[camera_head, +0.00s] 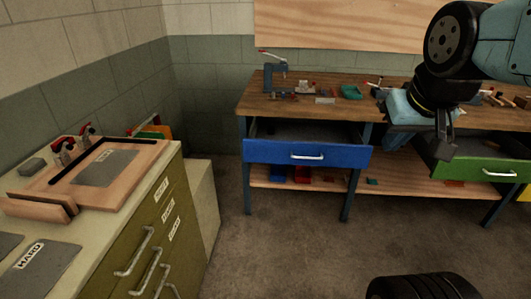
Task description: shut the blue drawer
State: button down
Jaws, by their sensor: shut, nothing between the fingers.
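The blue drawer (273,153) is in the workbench at the middle of the view. It stands partly pulled out, with its dark inside showing above the front. Its silver handle (307,156) is on the middle of the front panel. My gripper (447,147) hangs from the arm at the upper right, in front of the green drawer. It is shut and empty, to the right of the blue drawer and apart from it in the picture.
The workbench top (330,110) carries a blue press (275,75) and small tools. The green drawer (478,168) at right is also pulled out. An olive cabinet (140,240) with handles stands at the left. The floor (285,240) before the blue drawer is clear.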

aim_at(305, 135)
jog(key=z, duration=0.6)
jog(key=i, duration=1.75)
jog(key=u, duration=0.45)
jog(key=k, duration=0.85)
jog(key=u, duration=0.15)
jog(key=i, duration=0.85)
jog(key=z, duration=0.05)
